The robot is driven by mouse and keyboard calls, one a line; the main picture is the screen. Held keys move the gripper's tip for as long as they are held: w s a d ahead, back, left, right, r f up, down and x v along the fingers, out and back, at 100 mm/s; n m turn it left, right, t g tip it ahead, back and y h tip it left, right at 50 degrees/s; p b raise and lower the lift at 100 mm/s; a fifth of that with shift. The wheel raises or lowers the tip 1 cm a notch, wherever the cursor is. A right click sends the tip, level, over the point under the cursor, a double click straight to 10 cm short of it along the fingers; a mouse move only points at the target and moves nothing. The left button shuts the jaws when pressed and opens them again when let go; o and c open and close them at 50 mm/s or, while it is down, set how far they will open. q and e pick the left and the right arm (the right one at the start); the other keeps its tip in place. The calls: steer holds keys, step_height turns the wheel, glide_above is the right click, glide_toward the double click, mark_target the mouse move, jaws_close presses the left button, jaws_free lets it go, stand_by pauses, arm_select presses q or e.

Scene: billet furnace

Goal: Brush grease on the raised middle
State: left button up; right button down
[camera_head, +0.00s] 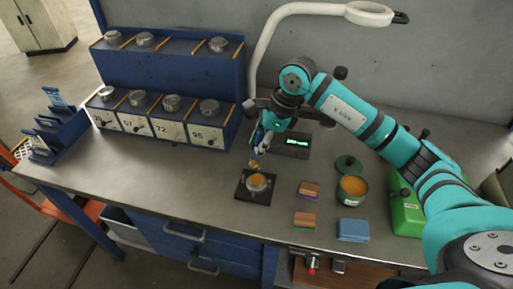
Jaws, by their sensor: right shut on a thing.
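A round metal piece (258,184) sits on a small black plate (243,194) near the middle of the table, with orange grease-like colour on its top. My right gripper (263,139) is above and slightly behind it, pointing down. It is shut on a small brush (255,161), whose orange tip is just above the metal piece; whether they touch I cannot tell. An open green tin (352,188) of orange grease stands to the right, with its green lid (348,165) lying behind it. My left gripper is not in view.
Two wood-topped blocks (309,189) (304,220) and a blue cloth (352,229) lie at front right. A display box (293,147) stands behind my gripper. A green box (404,208) is at right. A blue rack (168,70) with metal pieces is at back left. The left front table is clear.

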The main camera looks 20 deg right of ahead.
mark_target(260, 132)
steer(key=shift+r, duration=0.55)
steer(key=shift+w+r+p, duration=0.15)
steer(key=shift+r+p, duration=0.15)
steer(key=shift+w+r+p, duration=0.1)
steer(key=shift+r+p, duration=0.25)
steer(key=shift+r, duration=0.65)
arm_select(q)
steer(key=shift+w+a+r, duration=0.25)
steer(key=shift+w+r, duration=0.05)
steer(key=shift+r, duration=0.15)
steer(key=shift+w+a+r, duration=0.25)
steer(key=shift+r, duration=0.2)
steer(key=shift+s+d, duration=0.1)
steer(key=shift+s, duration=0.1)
